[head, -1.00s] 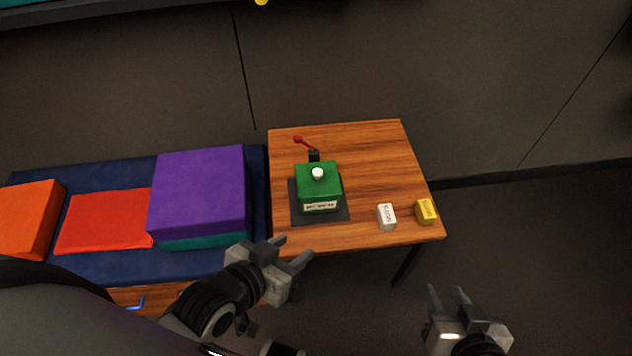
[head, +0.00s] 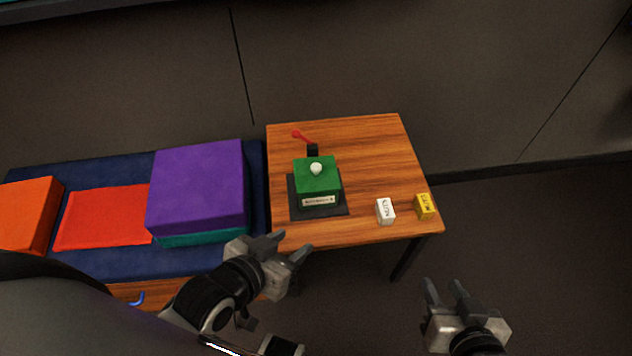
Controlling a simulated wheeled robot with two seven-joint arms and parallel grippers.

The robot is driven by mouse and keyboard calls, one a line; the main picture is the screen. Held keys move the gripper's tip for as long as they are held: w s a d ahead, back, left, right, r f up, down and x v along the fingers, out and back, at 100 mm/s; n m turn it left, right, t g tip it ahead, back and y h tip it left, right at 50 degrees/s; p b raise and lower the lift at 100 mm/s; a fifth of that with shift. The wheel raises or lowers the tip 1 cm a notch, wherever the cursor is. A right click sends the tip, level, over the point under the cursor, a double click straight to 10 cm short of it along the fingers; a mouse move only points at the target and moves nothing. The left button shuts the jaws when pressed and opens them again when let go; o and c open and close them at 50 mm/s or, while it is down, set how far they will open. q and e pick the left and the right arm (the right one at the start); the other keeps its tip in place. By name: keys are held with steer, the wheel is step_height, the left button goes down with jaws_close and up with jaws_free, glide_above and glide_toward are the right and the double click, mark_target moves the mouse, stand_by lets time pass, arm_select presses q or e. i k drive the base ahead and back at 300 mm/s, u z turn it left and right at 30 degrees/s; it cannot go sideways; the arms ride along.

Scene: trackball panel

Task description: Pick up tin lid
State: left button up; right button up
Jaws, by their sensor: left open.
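A green tin (head: 318,190) with a label on its front stands on a dark square mat (head: 336,211) on the wooden table. Its green lid (head: 312,179) has a white round knob on top and sits on the tin. My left gripper (head: 291,247) is open and empty at the table's front left edge, in front of the tin and apart from it. My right gripper (head: 444,290) is in front of the table at the lower right, its fingers apart and nothing between them.
A red-knobbed lever (head: 302,136) stands just behind the tin. A white block (head: 385,211) and a yellow block (head: 425,206) are at the table's front right. The table's back right is clear.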

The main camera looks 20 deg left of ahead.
mark_target(313, 175)
steer(key=z, duration=0.15)
steer(key=k, duration=0.9)
steer(key=u, duration=0.8)
steer(key=i, duration=1.15)
steer(key=z, duration=0.55)
